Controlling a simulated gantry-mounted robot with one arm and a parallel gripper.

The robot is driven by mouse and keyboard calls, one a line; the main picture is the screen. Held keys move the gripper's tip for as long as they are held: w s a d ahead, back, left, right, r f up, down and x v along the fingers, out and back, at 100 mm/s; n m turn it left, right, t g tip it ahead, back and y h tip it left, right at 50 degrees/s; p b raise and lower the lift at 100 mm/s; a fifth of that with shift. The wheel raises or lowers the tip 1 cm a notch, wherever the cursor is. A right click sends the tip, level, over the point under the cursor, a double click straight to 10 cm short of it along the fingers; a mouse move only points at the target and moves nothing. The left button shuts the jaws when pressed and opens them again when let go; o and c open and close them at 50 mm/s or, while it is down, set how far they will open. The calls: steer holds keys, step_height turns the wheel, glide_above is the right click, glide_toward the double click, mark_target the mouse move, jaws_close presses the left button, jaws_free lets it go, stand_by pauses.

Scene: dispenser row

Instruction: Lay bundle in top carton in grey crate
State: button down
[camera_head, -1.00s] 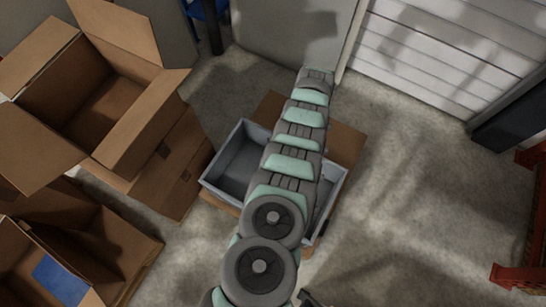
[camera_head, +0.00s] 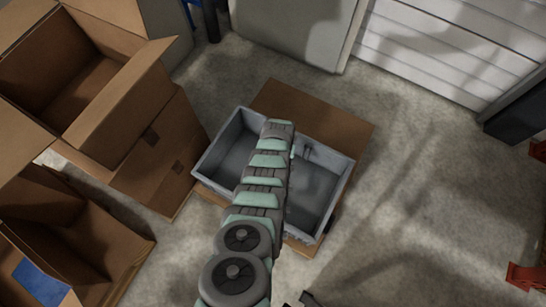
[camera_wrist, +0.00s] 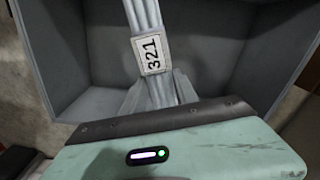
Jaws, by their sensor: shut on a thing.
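The bundle (camera_wrist: 146,22) is a set of long pale grey rods with a white label reading 321. My gripper (camera_wrist: 160,92) is shut on it, and the bundle runs up out of the top of the wrist view. The grey crate (camera_head: 320,147) is an open, shallow box in the middle of the head view. Its inner walls (camera_wrist: 230,65) show behind the bundle in the wrist view. My arm crosses over the crate and hides its middle, my gripper and the bundle in the head view. I cannot tell whether the bundle touches the crate floor.
The crate rests on a flat cardboard carton (camera_head: 345,128). At left, an open top carton (camera_head: 75,95) stands on a closed carton (camera_head: 165,150), its visible inside empty. Another open carton (camera_head: 75,235) is at lower left.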

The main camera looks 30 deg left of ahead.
step_height(320, 180, down, 6)
steer(key=b, duration=0.5)
steer(key=shift+w+r, duration=0.1)
steer(key=shift+r, duration=0.05)
steer(key=c, duration=0.9)
jaws_free()
steer(key=shift+o, duration=0.2)
step_height(320, 180, up, 9)
steer(key=p, duration=0.6)
steer(key=shift+r, duration=0.95)
